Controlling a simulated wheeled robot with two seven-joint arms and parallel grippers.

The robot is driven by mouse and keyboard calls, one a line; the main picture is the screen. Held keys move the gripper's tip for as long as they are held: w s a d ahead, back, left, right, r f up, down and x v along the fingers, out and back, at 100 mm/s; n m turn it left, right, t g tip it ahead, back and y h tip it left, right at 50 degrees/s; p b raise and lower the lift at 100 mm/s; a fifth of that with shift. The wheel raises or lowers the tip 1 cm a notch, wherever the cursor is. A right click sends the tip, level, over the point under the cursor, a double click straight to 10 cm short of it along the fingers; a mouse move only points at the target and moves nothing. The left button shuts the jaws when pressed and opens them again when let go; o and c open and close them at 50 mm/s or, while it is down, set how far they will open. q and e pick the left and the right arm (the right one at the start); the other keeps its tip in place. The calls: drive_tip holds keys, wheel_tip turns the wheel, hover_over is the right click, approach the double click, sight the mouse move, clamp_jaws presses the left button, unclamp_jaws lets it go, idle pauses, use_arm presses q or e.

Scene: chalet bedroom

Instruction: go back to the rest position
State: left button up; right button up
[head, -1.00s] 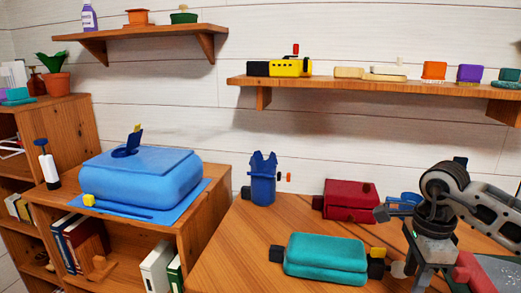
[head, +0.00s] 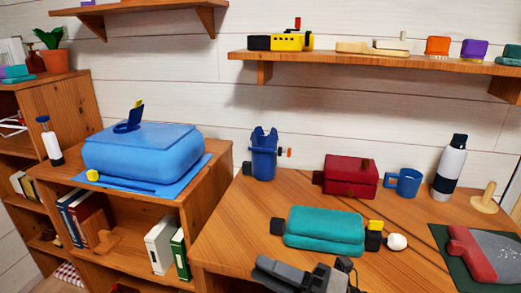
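My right gripper (head: 303,277) shows only in part at the bottom edge of the head view, grey and black. My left gripper is not in view.
A red box (head: 350,176), blue mug (head: 404,182), white bottle (head: 450,165) and wooden peg stand (head: 485,198) line the desk's back. A blue holder (head: 263,155) stands left. A red and grey item (head: 485,252) lies on a dark mat. A shelf (head: 370,61) hangs above.

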drive_tip(key=d+f+m+t+h, duration=0.45)
drive_tip(key=f+m+h, duration=0.2)
drive_tip(key=m, duration=0.55)
drive_tip(key=d+f+m+t+h, duration=0.45)
drive_tip(key=f+m+h, duration=0.2)
drive_tip(key=m, duration=0.55)
drive_tip(key=s+d+f+m+g+h, duration=0.3)
drive_tip(key=s+f+m+g, duration=0.2)
drive_tip(key=s+f+m, duration=0.2)
wheel_tip(320, 180, down, 2)
drive_tip(key=shift+s+d+f+h, duration=0.2)
drive_tip(key=shift+s+d+h, duration=0.15)
drive_tip(key=shift+s, duration=0.65)
